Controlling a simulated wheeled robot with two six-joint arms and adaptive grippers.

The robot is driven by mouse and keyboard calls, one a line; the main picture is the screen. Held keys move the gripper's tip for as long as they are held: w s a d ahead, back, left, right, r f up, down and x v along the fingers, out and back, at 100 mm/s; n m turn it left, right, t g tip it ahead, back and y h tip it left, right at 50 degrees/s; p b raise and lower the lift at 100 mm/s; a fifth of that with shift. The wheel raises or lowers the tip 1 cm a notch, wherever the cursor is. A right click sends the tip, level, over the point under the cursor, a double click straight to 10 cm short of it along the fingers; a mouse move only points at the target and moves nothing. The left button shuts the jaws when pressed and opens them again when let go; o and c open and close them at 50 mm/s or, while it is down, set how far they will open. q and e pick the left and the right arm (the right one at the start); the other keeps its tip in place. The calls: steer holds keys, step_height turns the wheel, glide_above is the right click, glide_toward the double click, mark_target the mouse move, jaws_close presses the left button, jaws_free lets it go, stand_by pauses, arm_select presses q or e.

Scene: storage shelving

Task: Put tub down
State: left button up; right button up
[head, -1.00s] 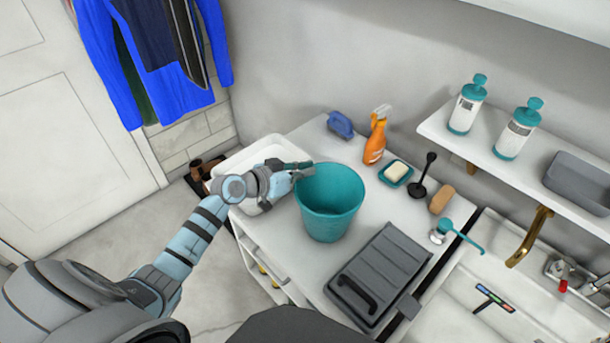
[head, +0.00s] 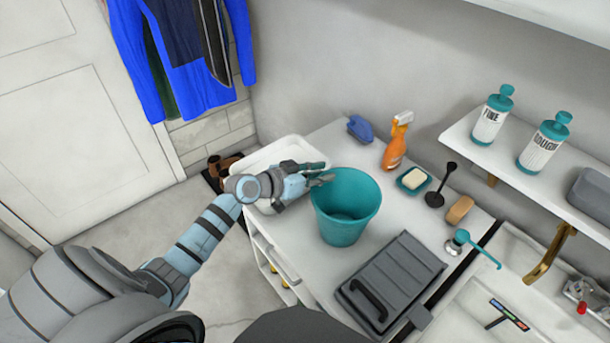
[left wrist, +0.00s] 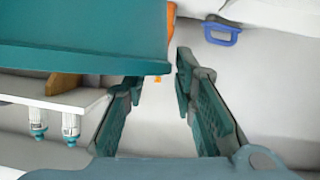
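The teal tub (head: 345,215) appears to stand upright on the white cart top, near its left edge. My left gripper (head: 322,173) is at the tub's upper left rim, with its fingers spread. In the left wrist view, the tub (left wrist: 80,35) fills the upper left, and the two fingers of my left gripper (left wrist: 158,85) are apart with nothing held between them. I cannot tell whether a finger still touches the rim. My right gripper is not in view.
A white basin (head: 285,155) lies behind my left gripper. A grey lidded tray (head: 390,280) lies right of the tub. An orange spray bottle (head: 396,145), a soap dish (head: 413,181) and a dark plunger-like tool (head: 440,190) stand behind. A sink (head: 480,290) is at right.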

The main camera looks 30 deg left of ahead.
arm_select(q)
steer(key=p+v, duration=0.1)
steer(key=v, duration=1)
steer(key=shift+s+r, duration=0.1)
